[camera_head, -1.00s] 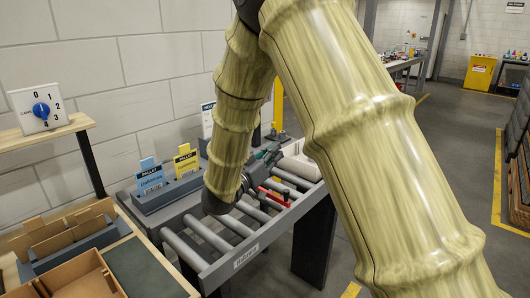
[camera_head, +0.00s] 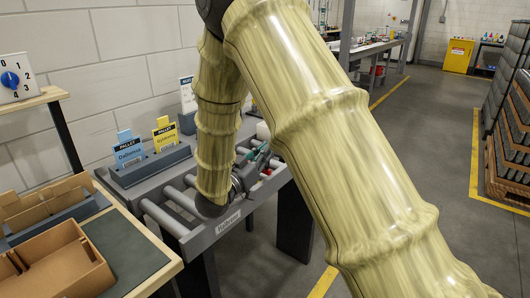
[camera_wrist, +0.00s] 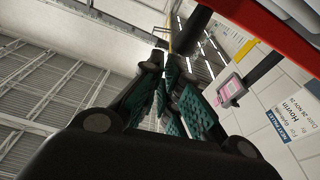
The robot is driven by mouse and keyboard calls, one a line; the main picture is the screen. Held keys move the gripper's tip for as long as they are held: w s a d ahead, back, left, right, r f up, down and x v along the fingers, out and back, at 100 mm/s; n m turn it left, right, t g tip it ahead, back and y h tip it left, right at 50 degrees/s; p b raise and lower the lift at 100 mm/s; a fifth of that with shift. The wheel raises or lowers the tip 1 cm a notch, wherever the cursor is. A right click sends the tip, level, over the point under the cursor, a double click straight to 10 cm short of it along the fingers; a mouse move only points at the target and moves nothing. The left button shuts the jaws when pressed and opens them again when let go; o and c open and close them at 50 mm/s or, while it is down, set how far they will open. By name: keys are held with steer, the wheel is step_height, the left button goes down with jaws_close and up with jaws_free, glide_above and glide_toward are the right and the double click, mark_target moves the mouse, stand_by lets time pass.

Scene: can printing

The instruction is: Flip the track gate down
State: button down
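The track gate shows as a small red part (camera_head: 266,172) on the roller track (camera_head: 215,232), mostly hidden behind my arm and gripper. In the wrist view a red bar (camera_wrist: 265,28), likely part of the gate, crosses the upper right corner, beside and apart from the fingers. My gripper (camera_head: 262,155) is low over the far part of the track, close to the red part; contact cannot be made out. In the wrist view its green-padded fingers (camera_wrist: 170,70) converge with almost no gap, and nothing shows between them.
A grey holder (camera_head: 150,172) with a blue pallet card (camera_head: 129,152) and a yellow one (camera_head: 165,135) stands left of the rollers. A wooden bench with brown boxes (camera_head: 60,258) is at lower left.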

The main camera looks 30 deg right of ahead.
steer(key=shift+s+a+f, duration=0.15)
steer(key=shift+s+f, duration=0.1)
steer(key=shift+f, duration=0.55)
steer(key=shift+s+a, duration=0.1)
steer(key=shift+a, duration=0.05)
steer(key=v, duration=0.3)
steer(key=r+v, duration=0.1)
steer(key=v, duration=0.5)
steer(key=shift+w+a+r, duration=0.15)
steer(key=shift+w+a, duration=0.05)
steer(key=shift+a, duration=0.1)
steer(key=shift+d, duration=0.15)
